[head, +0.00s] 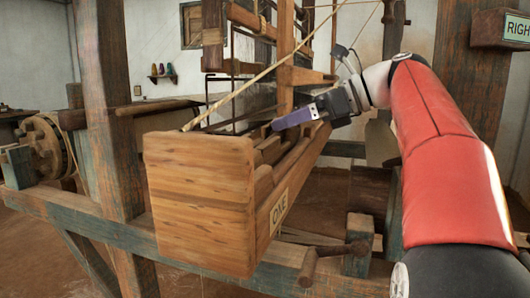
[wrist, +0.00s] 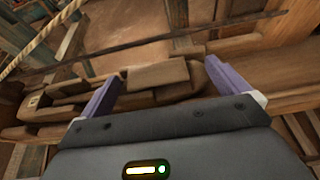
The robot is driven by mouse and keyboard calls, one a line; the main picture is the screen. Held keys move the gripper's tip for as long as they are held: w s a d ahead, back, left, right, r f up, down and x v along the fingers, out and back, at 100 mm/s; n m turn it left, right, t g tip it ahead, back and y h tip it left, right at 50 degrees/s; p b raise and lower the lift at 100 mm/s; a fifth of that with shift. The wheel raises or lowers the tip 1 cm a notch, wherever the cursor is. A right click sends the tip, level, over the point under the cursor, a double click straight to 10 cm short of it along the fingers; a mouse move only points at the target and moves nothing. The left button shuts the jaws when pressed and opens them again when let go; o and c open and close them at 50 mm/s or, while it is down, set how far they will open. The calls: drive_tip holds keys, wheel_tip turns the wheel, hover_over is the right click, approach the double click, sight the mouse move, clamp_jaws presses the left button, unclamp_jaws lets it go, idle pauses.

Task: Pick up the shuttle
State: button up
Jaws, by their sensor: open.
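My gripper (head: 279,122) is open above the long wooden box marked ONE (head: 200,205), its purple fingers pointing left in the head view. In the wrist view the two purple fingers (wrist: 164,72) are spread wide with nothing held between them. Brown wooden blocks (wrist: 158,76) lie in the box's channel beyond and between the fingertips. In the head view, wooden pieces (head: 268,152) show in the open top of the box below the fingers. I cannot tell for sure which of these pieces is the shuttle, as all are of similar brown wood.
A blue-grey worn post (head: 108,110) stands left of the box, and a loom upright (head: 286,60) rises behind it. A taut cord (head: 265,75) slants above the box. A wooden peg (head: 330,252) juts out below. Bare floor lies at lower left.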

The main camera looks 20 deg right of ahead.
drive_tip(key=shift+c, duration=0.4)
drive_tip(key=c, duration=1.4)
drive_tip(key=shift+c, duration=0.2)
